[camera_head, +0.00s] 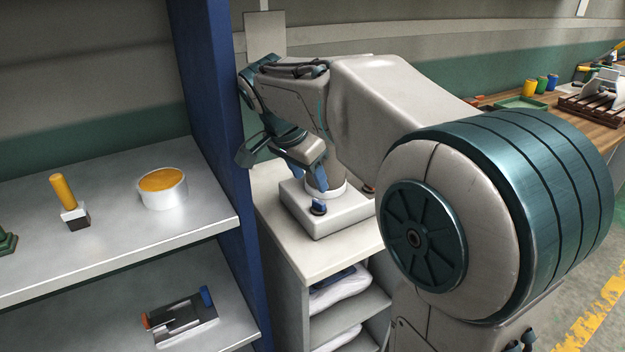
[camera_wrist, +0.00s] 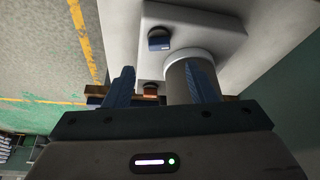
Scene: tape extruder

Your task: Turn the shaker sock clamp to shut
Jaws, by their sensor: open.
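The shaker is a white box-like base (camera_head: 335,218) on a pale cabinet top. An upright grey cylinder (camera_wrist: 178,82) rises from it with a pale collar (camera_head: 327,192) at its foot. I cannot tell which part is the sock clamp. A blue knob (camera_head: 318,208) sits on the base's front corner and also shows in the wrist view (camera_wrist: 160,41). A reddish-brown knob (camera_wrist: 150,90) sits on another side. My gripper (camera_wrist: 163,78) is open, its blue fingers at the cylinder, which shows between them toward the right finger. Contact is unclear. My arm hides the cylinder's top in the head view.
A blue shelf upright (camera_head: 222,130) stands close to the left of my gripper. White bags (camera_head: 338,290) lie below the cabinet top. A wooden bench (camera_head: 590,130) is far right.

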